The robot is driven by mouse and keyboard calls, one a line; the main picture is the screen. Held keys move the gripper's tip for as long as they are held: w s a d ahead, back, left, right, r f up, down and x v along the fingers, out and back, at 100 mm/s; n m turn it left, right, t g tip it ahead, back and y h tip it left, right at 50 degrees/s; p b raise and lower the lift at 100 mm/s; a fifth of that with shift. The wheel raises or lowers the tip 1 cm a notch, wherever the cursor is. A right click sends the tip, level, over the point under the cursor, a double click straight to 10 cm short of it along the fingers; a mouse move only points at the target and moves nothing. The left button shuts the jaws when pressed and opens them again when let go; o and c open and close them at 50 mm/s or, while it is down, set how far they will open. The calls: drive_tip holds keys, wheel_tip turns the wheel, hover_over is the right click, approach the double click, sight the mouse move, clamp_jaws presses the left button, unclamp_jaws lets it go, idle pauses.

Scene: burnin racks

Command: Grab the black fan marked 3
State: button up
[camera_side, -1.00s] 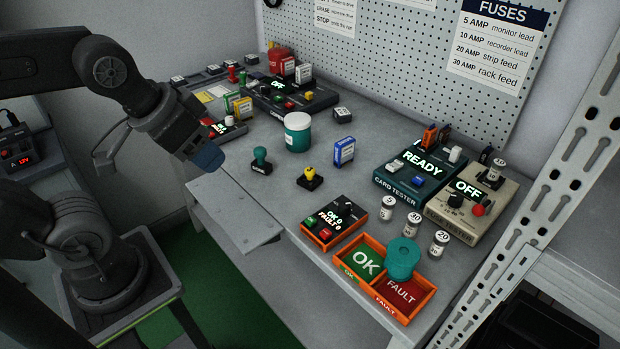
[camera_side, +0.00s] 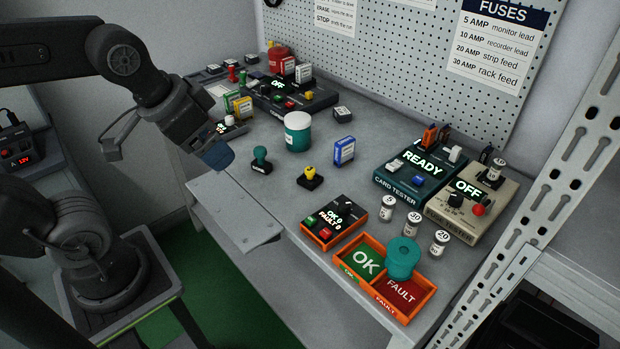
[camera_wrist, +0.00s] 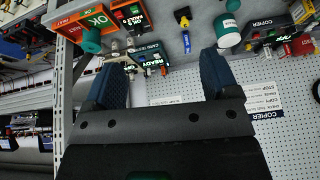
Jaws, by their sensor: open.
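I cannot make out a black fan marked 3 in either view. Small dark blocks with pale tops stand along the far left edge of the bench, one of them (camera_side: 213,69) near the back; another dark block (camera_side: 342,113) stands alone mid-bench. Their marks are too small to read. My gripper (camera_side: 218,155) hangs over the left front edge of the bench, left of the dark green stamp (camera_side: 261,160). In the wrist view my gripper (camera_wrist: 163,60) shows two blue fingers wide apart with nothing between them.
A white-lidded teal jar (camera_side: 297,132), a yellow-knobbed stamp (camera_side: 310,178) and a blue card (camera_side: 344,152) stand mid-bench. The copier (camera_side: 320,99) is behind. The card tester (camera_side: 400,190), fuse tester (camera_side: 480,225) and orange OK/FAULT tray (camera_side: 345,283) fill the right.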

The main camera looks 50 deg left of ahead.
drive_tip(key=w+m+g, duration=0.2)
drive_tip(key=w+m, duration=0.3)
drive_tip(key=w, duration=0.3)
drive_tip(key=m+g, duration=0.3)
drive_tip(key=m, duration=0.7)
hover_over(310, 169)
wheel_tip(310, 169, down, 11)
drive_tip(key=f, duration=0.8)
drive_tip(key=shift+s+d, duration=0.15)
drive_tip(key=shift+d, duration=0.05)
drive_tip(key=shift+a+f, duration=0.2)
drive_tip(key=shift+f, duration=2.35)
drive_tip(key=c, duration=1)
